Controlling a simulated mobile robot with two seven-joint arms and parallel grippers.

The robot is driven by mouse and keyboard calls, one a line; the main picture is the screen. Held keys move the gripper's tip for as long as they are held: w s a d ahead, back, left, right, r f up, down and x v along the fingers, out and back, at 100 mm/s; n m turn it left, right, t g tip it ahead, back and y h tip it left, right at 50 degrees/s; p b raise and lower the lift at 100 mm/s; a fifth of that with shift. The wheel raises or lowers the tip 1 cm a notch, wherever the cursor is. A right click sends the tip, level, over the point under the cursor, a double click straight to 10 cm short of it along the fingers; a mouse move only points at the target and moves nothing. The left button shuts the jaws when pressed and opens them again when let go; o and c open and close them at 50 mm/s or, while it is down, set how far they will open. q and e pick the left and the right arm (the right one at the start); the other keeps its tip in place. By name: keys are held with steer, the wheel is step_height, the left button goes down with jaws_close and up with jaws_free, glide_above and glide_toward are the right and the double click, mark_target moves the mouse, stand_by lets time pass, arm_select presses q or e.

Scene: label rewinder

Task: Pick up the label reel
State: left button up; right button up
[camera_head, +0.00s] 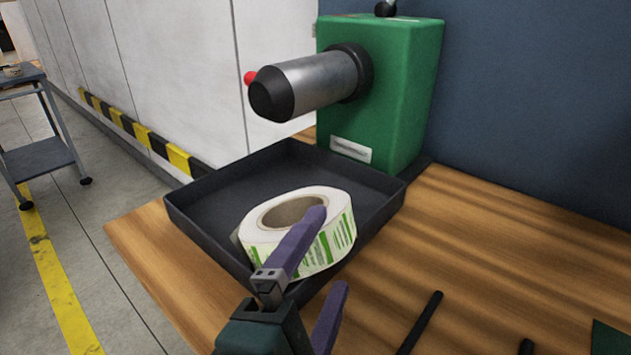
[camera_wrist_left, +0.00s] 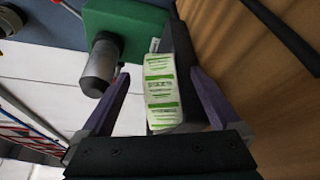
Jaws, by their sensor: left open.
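The label reel (camera_head: 262,238), a white roll with green printed labels and a brown core, lies in the dark tray (camera_head: 196,222) on the wooden bench. My left gripper (camera_head: 326,262) is open at the tray's near edge. One purple finger passes in front of the reel and hides part of it; the other finger is lower right. In the left wrist view the reel (camera_wrist_left: 162,92) shows between the two spread fingers (camera_wrist_left: 158,98). I cannot tell whether a finger touches it. My right gripper is not in view.
The green rewinder (camera_head: 405,85) stands behind the tray, its grey spindle (camera_head: 312,82) jutting out above the tray. A dark rod (camera_head: 420,322) lies on the bench (camera_head: 490,265) at right. A grey cart (camera_head: 40,158) stands on the floor at left.

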arm_select(q)
steer(key=x, duration=0.2)
steer(key=shift+w+d+f, duration=0.1)
steer(key=shift+w, duration=0.3)
jaws_close()
stand_by(0.5)
